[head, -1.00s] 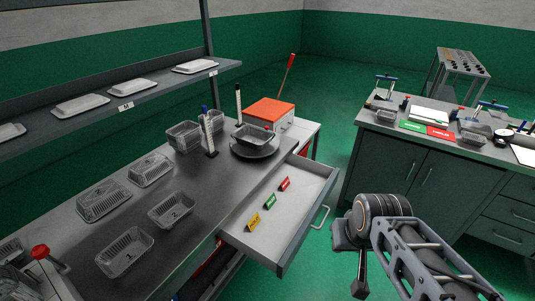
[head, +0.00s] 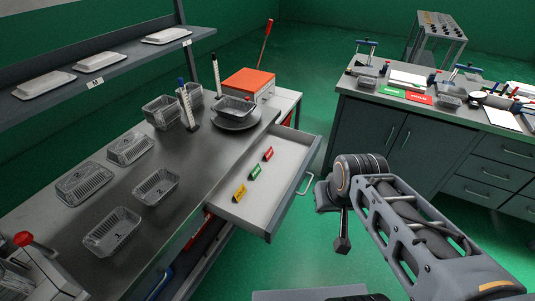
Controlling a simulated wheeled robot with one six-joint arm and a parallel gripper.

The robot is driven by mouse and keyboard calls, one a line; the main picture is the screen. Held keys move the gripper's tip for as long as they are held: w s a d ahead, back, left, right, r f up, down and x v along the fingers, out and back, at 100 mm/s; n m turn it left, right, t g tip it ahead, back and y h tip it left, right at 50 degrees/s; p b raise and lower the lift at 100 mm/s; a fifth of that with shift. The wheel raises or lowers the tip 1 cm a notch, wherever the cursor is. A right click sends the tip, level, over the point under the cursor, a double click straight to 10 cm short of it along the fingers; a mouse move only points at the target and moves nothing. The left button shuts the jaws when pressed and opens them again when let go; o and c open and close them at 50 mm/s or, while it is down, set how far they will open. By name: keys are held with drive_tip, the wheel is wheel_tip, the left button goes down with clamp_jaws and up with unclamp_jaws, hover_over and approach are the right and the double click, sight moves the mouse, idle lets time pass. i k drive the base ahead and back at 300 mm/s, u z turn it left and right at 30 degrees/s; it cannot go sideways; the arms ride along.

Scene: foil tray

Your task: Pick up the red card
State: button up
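A small red card (head: 268,153) stands tilted in the open drawer (head: 230,208) of the left bench. It is at the far end of a row with a green card (head: 255,172) and a yellow card (head: 240,191). A flat red card (head: 418,98) also lies on the right bench beside a flat green card (head: 392,92). My gripper (head: 342,244) hangs at the end of my arm, right of the drawer and apart from all cards. Its fingers are too small and dark to tell whether they are open.
The drawer's handle (head: 305,185) juts toward my arm. Green floor is clear between the benches.

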sight(270, 152)
drive_tip(key=z, duration=1)
drive_tip(key=i, duration=1.55)
drive_tip(key=u, duration=2.75)
